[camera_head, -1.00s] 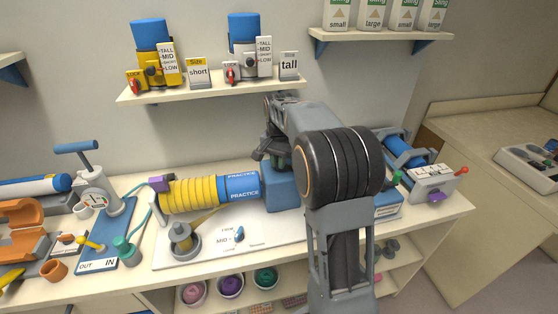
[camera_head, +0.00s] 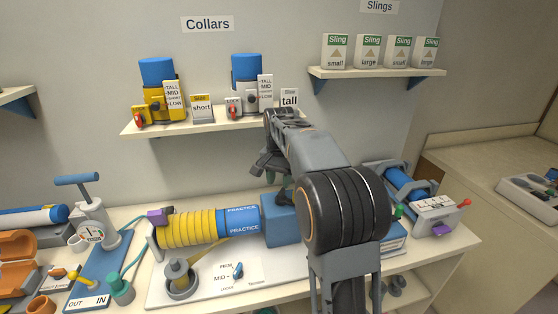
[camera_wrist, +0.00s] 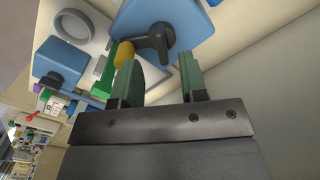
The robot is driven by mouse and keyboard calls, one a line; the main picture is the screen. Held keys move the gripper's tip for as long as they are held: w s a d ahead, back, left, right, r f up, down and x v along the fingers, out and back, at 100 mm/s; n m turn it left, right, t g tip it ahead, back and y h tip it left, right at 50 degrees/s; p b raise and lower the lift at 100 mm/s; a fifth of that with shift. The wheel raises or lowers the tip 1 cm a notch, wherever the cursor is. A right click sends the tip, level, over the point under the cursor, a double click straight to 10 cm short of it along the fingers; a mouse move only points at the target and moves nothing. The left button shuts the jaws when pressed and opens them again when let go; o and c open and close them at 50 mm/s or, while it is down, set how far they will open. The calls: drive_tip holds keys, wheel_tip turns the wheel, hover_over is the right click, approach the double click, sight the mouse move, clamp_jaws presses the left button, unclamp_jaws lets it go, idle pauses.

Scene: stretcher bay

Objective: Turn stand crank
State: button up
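The stand crank shows in the wrist view as a black arm (camera_wrist: 153,40) with a yellow knob (camera_wrist: 124,54), mounted on a blue block (camera_wrist: 190,18). In the head view my gripper (camera_head: 272,168) is above the block, partly hidden by my arm.
A shelf (camera_head: 215,124) with two collar stands (camera_head: 160,90) hangs behind my gripper. A pump with a gauge (camera_head: 92,232) stands at the left. A blue roller device with a red-knobbed lever (camera_head: 437,205) stands at the right. My arm covers the bench's right middle.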

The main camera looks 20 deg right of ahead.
sight(280, 192)
wheel_tip(280, 192, up, 8)
idle(0.4)
idle(0.8)
drive_tip(key=f, duration=0.4)
drive_tip(key=f+p, duration=0.1)
drive_tip(key=f, duration=0.9)
drive_tip(key=shift+w+d+p, duration=0.3)
drive_tip(key=shift+d, duration=0.1)
clamp_jaws()
